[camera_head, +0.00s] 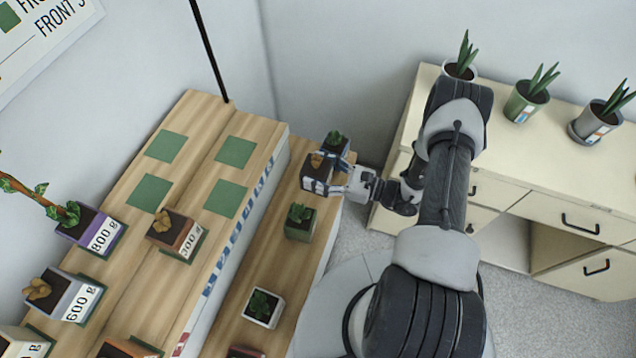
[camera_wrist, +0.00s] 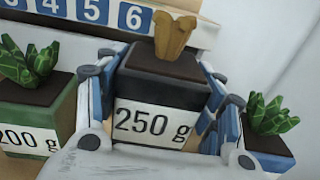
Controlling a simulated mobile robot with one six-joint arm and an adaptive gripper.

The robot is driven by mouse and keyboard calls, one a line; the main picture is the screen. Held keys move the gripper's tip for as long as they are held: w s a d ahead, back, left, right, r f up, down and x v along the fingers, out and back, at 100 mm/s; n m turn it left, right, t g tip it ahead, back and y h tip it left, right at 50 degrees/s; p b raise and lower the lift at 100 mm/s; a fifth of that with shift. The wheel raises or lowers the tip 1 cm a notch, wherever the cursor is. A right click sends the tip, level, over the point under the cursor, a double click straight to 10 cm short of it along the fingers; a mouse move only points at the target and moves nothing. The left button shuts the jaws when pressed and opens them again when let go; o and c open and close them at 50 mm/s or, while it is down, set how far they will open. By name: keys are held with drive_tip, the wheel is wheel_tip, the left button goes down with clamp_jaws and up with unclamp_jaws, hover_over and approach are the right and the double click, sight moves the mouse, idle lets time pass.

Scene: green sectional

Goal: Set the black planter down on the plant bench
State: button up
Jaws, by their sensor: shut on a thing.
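The black planter (camera_head: 314,181) holds a brown plant and stands between the fingers of my gripper (camera_head: 325,174), over the far end of the lower wooden step. In the wrist view the black planter (camera_wrist: 160,91) looks nearly upright, with a white 250 g label facing the camera. The blue-padded fingers are shut on its two sides. The wooden plant bench (camera_head: 272,262) has a lower step and a higher top with green squares (camera_head: 235,152). The planter's underside is hidden, so I cannot tell whether it touches the wood.
A green 200 g planter (camera_wrist: 42,108) stands left of the held planter, a blue planter (camera_wrist: 268,150) right of it. A white planter (camera_head: 263,308) stands nearer on the lower step. Several top squares are bare. A cream cabinet (camera_head: 560,180) with potted plants stands right.

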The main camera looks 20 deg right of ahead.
drive_tip(key=shift+f+b, duration=0.7)
drive_tip(key=shift+f, duration=1.9)
drive_tip(key=shift+f, duration=0.2)
drive_tip(key=o, duration=1.3)
drive_tip(key=shift+o, duration=0.2)
drive_tip(key=shift+r, duration=0.1)
